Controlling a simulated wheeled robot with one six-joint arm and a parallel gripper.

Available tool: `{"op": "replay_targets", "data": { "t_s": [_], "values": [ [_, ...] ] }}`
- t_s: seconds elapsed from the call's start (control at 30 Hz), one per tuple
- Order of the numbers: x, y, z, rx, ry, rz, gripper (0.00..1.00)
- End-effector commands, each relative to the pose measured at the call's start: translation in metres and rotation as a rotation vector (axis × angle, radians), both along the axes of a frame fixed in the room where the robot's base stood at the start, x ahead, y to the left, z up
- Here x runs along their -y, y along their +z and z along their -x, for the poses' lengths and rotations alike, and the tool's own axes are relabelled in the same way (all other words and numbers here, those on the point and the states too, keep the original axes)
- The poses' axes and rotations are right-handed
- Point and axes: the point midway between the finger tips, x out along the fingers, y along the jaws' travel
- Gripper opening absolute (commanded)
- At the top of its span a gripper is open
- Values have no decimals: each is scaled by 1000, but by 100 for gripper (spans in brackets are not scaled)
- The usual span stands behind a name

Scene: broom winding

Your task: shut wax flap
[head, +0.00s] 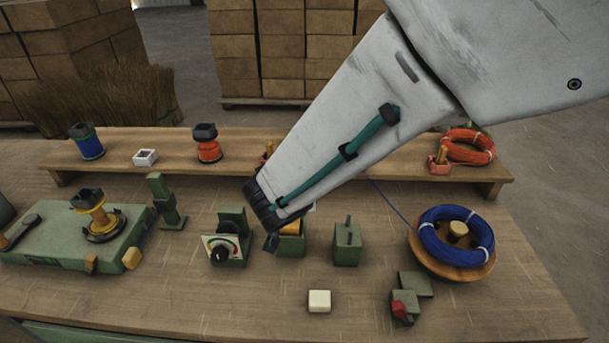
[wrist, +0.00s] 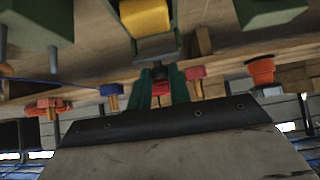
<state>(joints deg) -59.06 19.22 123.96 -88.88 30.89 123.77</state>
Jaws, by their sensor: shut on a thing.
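The green wax box (head: 293,246) stands mid-bench, with yellow wax (head: 290,226) showing in it. My arm covers part of it in the head view. In the wrist view the yellow wax (wrist: 146,16) is at the top, and a dark grey flap (wrist: 157,46) lies just below it, its face clear of the wax. My gripper (wrist: 160,76) is at the flap's edge, its teal fingers shut on a small dark knob there. In the head view my gripper (head: 271,240) is at the box's left side; its fingertips are small and dark.
A dial box (head: 227,246) stands close to the left of my gripper, and a green post block (head: 347,244) to the right. A blue coil (head: 456,240) sits farther right. A cream block (head: 319,301) lies in front. A raised shelf (head: 240,160) runs behind.

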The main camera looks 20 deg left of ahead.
Motion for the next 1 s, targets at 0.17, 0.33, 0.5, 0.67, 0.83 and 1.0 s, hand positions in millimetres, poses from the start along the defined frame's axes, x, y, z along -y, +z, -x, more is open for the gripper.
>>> {"op": "replay_targets", "data": {
  "t_s": [0.17, 0.33, 0.5, 0.67, 0.83, 1.0],
  "values": [
    [2, -7, 8, 114, 5, -23, 0],
    [3, -13, 14, 249, 6, -54, 0],
    [5, -19, 19, 386, 4, -90, 0],
    [5, -24, 21, 491, 2, -116, 0],
    [6, -27, 23, 567, 0, -137, 0],
    [6, -28, 24, 611, -1, -148, 0]
  ]
}}
